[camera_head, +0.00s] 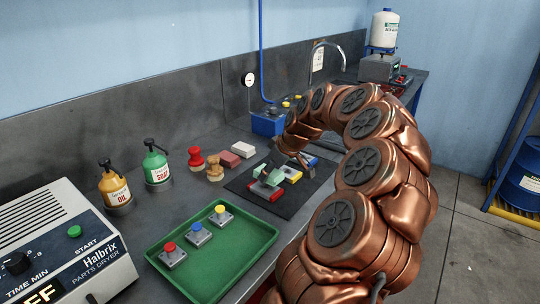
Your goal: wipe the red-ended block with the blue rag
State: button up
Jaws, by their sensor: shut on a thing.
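The red-ended block (263,193) lies on the dark mat at the near end of a row of three blocks. The fingers are small and partly hidden. The yellow-ended block (294,177) and the blue-ended block (310,160) lie farther back on the mat.
The dark mat (283,207) lies near the bench's front edge. A green tray (262,246) with three button boxes is nearer. Folded red (229,159) and white (243,150) cloths, red and wooden knobbed tools, oil and soap bottles stand left.

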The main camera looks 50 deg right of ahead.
aim_at(258, 189)
jog(key=shift+f, duration=0.5)
jog(key=shift+s+f, duration=0.1)
jog(key=shift+f, duration=0.6)
jog(key=shift+a, duration=0.8)
jog(key=shift+c, duration=0.4)
jog(key=shift+s+a+r+p, duration=0.15)
jog(key=shift+a+p, duration=0.6)
jog(key=shift+a, duration=0.5)
jog(key=shift+p, duration=0.45)
jog(key=shift+w+d+p, duration=0.2)
jog(key=shift+d+p, duration=1)
jog(key=shift+d, duration=0.85)
jog(key=shift+p, duration=0.65)
jog(key=shift+a+f+b, duration=0.3)
jog(key=shift+f+b, duration=0.1)
jog(key=shift+b, duration=0.1)
jog(key=shift+s+a+r+b, duration=0.15)
jog(key=shift+a+b, duration=0.9)
jog(key=shift+a, duration=0.65)
jog(key=shift+b, duration=0.4)
jog(key=shift+d, duration=0.45)
jog(key=shift+d+b, duration=0.75)
jog(key=shift+d, duration=0.8)
jog(key=shift+d+r, duration=0.1)
jog(key=shift+r, duration=0.2)
jog(key=r, duration=0.7)
jog(key=shift+w+r+p, duration=0.1)
jog(key=shift+w+p, duration=0.1)
jog(key=shift+p, duration=0.15)
jog(key=shift+r, duration=0.3)
